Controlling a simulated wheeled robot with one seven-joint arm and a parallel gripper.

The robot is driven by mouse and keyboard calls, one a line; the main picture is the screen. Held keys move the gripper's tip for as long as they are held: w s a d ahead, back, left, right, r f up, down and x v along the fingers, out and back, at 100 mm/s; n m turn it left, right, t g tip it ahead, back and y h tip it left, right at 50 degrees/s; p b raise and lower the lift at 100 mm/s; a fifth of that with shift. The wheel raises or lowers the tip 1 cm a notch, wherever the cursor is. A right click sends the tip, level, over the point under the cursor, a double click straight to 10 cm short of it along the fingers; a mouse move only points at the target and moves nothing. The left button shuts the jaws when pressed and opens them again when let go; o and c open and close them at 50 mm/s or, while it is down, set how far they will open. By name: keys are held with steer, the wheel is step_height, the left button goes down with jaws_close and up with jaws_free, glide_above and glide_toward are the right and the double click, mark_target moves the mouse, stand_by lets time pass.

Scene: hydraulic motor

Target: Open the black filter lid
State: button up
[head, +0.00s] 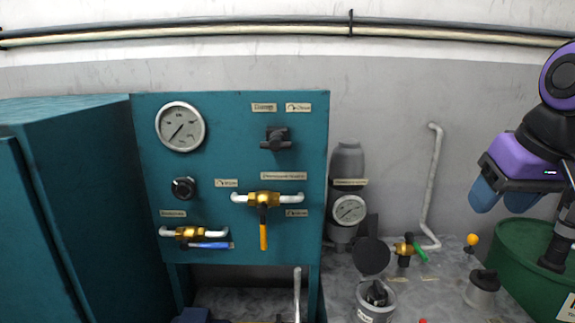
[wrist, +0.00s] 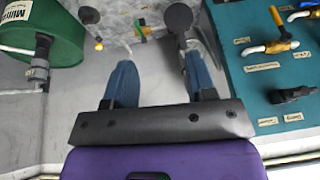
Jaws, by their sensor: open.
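The black filter lid (head: 371,256) is a round disc at the lower middle right of the head view. It stands tilted up at the back of a grey cylindrical filter housing (head: 375,312), whose top shows open with a dark part inside. My gripper (head: 503,198) is up at the right in the head view, apart from the lid. Its blue fingers (wrist: 157,62) are spread with nothing between them.
A teal panel (head: 225,110) with gauges and valves stands left of the filter. A gauge (head: 349,209), a green-handled valve (head: 419,253) and a pipe (head: 436,180) are behind it. A green drum (head: 520,250) is below my gripper. Open air lies between gripper and lid.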

steer(key=s+f, duration=0.1)
steer(key=s, duration=0.6)
steer(key=g, duration=0.4)
glide_above(372, 227)
step_height(372, 227, down, 11)
steer(key=shift+w+d+f+h, duration=0.25)
steer(key=shift+w+f+h, duration=0.05)
steer(key=shift+w, duration=0.2)
step_height(372, 227, down, 10)
steer(key=shift+f, duration=0.25)
jaws_close()
